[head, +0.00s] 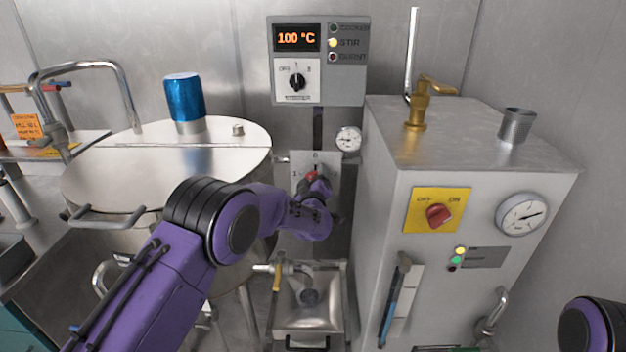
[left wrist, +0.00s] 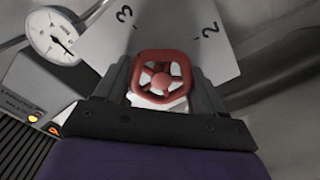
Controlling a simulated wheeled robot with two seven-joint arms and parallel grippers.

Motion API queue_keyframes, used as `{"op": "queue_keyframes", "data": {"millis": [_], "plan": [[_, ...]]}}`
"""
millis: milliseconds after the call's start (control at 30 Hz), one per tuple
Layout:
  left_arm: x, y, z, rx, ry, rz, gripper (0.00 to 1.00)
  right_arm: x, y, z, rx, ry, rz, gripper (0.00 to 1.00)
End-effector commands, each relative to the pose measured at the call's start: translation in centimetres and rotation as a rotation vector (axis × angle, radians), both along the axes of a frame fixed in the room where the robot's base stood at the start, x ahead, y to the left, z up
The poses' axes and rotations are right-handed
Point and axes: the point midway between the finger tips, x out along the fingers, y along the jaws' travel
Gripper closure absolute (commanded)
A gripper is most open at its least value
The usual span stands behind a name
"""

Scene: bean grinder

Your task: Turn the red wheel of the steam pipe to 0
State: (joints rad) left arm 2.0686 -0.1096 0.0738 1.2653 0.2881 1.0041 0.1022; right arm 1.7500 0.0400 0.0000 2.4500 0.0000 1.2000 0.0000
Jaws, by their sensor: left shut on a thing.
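The red wheel (left wrist: 161,77) shows in the left wrist view, with a rounded rim and spokes, between the two fingers of my left gripper (left wrist: 163,88). The gripper is shut on it. Behind it is a pale dial plate (left wrist: 225,35) with the numbers 3 and 2 visible. In the head view the plate (head: 301,160) shows 0 at its top and 1 at its left. My left gripper (head: 314,183) covers most of the wheel there, leaving a bit of red. Which number the wheel points to cannot be told. My right gripper is not in view.
A large lidded kettle (head: 100,165) stands left of the plate. A steel boiler cabinet (head: 480,135) with a red switch (head: 439,216) stands close on the right. A control box (head: 318,60) reading 100 °C hangs above. A small gauge (head: 348,139) is beside the plate.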

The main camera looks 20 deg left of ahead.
Motion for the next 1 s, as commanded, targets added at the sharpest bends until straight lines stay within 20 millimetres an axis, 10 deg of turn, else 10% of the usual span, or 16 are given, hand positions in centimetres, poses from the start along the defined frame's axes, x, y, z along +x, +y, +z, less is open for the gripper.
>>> {"op": "queue_keyframes", "data": {"millis": [167,200,233,600,1000], "plan": [[-0.1,-0.2,-0.5,0.002,0.010,-0.005,0.61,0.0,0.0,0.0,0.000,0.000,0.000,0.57],[-0.1,-0.2,-0.5,0.001,0.011,-0.004,0.18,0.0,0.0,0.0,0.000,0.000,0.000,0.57],[-0.1,-0.2,-0.5,0.001,0.010,-0.003,0.10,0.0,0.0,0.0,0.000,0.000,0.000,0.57],[-0.7,-0.2,-0.2,0.000,0.004,-0.001,0.10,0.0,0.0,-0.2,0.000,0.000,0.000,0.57],[-8.6,-2.6,-0.4,0.002,0.006,-0.003,0.10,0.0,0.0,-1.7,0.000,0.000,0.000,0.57]]}}
